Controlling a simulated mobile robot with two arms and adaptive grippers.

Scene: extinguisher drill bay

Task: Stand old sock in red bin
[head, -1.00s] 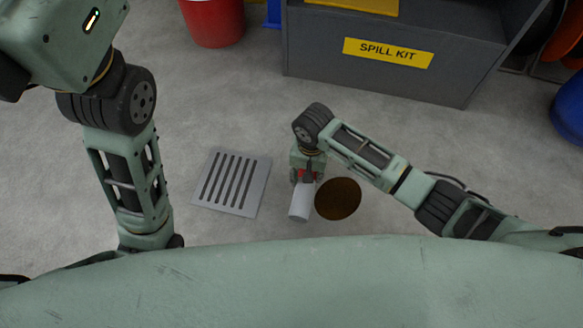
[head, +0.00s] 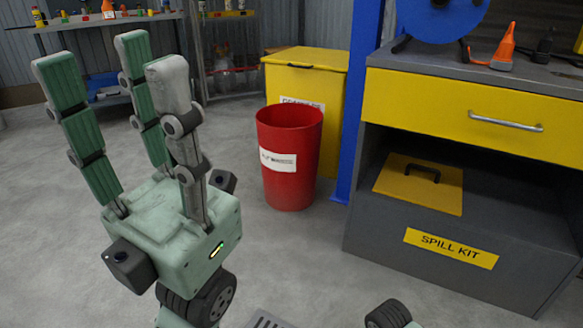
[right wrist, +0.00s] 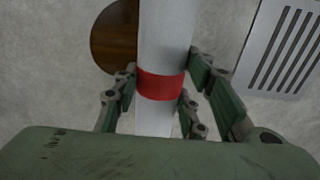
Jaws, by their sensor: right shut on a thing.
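The red bin (head: 290,188) stands upright on the floor in the middle of the head view, with a white label on its side; its inside bottom is hidden. The old sock, a pale grey tube with a red band (right wrist: 160,84), shows in the right wrist view. My right gripper (right wrist: 160,75) is shut on it at the band. The tube's upper end runs out of frame. My left gripper (head: 112,68) is raised with its fingers apart and empty, in front and left of the bin. The sock is out of the head view.
A yellow lidded bin (head: 330,85) stands right behind the red bin, next to a blue post (head: 362,90). The grey spill kit cabinet (head: 370,225) stands at right. A floor grate (right wrist: 287,50) and a brown round patch (right wrist: 108,40) lie below the sock. Floor before the bin is clear.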

